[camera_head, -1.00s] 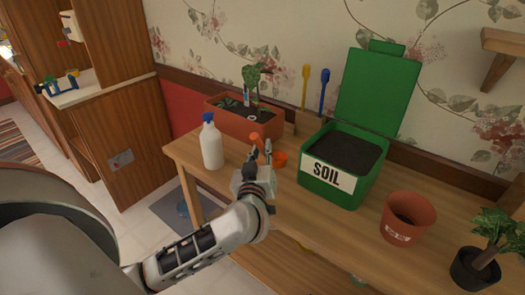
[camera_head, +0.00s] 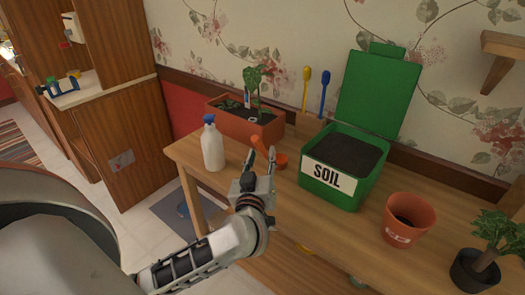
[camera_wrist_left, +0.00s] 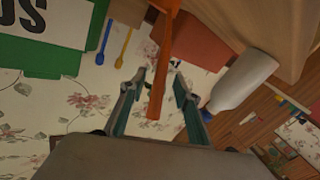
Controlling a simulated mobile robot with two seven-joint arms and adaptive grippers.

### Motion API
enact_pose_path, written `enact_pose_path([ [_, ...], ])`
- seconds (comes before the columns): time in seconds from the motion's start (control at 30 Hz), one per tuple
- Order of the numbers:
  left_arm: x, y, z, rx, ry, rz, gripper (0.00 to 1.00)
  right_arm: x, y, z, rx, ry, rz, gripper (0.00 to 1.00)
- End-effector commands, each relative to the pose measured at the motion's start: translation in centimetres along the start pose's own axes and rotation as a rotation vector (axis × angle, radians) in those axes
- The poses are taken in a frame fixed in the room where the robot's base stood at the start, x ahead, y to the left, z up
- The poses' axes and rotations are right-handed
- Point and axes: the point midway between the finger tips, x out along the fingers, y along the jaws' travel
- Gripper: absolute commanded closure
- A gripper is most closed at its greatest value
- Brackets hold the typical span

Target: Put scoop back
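The orange scoop (camera_head: 280,161) is on the wooden table between the white spray bottle and the green soil box, with its handle (camera_head: 256,142) toward the left. My left gripper (camera_head: 262,157) is in front of it with its two fingers spread. In the left wrist view the orange handle (camera_wrist_left: 157,95) runs into the gap between the fingers (camera_wrist_left: 157,88), with space on both sides. I see no finger pressing on it. My fingers hide part of the scoop in the head view. My right gripper is not in view.
The spray bottle (camera_head: 213,147) stands left of my gripper. The green soil box (camera_head: 322,193) with its lid up stands to the right. Behind are a planter (camera_head: 232,122) and blue and yellow tools (camera_head: 324,92). A terracotta pot (camera_head: 407,220) and a potted plant (camera_head: 475,270) stand farther right.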

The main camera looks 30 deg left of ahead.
Motion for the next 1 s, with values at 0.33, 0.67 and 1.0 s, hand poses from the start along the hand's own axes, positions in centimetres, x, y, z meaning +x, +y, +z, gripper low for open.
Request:
enact_pose_path([
  [0.33, -7.0, 0.0, 0.0, -0.001, -0.003, 0.001, 0.68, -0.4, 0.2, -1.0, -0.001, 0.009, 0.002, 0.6],
  [0.67, -9.1, 0.0, 0.0, -0.001, 0.0, 0.0, 0.68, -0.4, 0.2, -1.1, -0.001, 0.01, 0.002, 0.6],
  [1.0, -9.1, 0.0, 0.0, 0.0, 0.0, 0.0, 0.68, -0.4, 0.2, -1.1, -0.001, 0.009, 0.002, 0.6],
])
